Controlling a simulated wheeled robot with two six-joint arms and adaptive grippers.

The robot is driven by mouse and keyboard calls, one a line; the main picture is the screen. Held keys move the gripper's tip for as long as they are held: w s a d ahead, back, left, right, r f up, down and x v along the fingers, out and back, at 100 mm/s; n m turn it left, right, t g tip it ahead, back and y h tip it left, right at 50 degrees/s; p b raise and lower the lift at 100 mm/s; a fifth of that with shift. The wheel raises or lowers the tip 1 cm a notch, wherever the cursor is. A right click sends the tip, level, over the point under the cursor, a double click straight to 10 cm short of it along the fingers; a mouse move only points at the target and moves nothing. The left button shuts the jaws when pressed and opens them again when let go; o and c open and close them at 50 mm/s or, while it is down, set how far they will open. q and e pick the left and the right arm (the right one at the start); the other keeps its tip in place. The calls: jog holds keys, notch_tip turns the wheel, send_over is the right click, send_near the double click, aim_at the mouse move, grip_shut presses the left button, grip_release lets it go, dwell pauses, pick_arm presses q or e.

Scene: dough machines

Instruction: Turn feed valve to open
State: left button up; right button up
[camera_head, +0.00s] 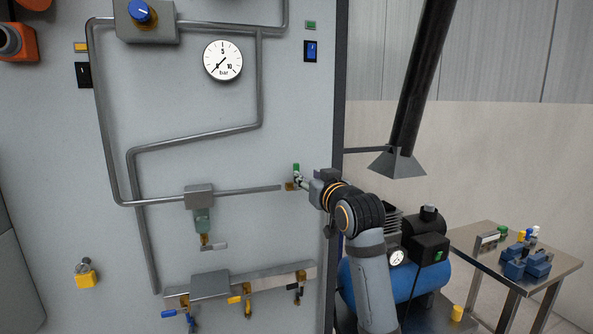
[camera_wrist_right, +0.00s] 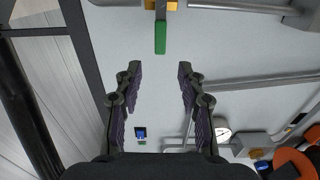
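A small valve with a green handle (camera_head: 296,168) and a brass body (camera_head: 290,187) sits at the right end of a grey pipe on the panel. The handle points up in the head view. My right gripper (camera_head: 301,181) is right at this valve in the head view, partly overlapping it. In the right wrist view my right gripper (camera_wrist_right: 160,70) is open and empty. The green handle (camera_wrist_right: 160,38) shows there just beyond the fingertips, centred between them, with the brass body (camera_wrist_right: 160,5) at the top edge. I cannot tell any contact. My left gripper is not in view.
Lower on the panel are valves with yellow (camera_head: 235,299), blue (camera_head: 169,313) and black handles. A pressure gauge (camera_head: 223,60) and a blue knob (camera_head: 140,11) are above. A blue compressor tank (camera_head: 360,281) and a steel table (camera_head: 468,240) stand at right.

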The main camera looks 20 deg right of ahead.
aim_at(297, 168)
jog(key=w+p, duration=0.3)
jog(key=w, duration=0.6)
jog(key=shift+w+a+p, duration=0.15)
jog(key=shift+p, duration=0.2)
jog(key=shift+w, duration=0.35)
jog(key=shift+f, duration=0.1)
grip_shut()
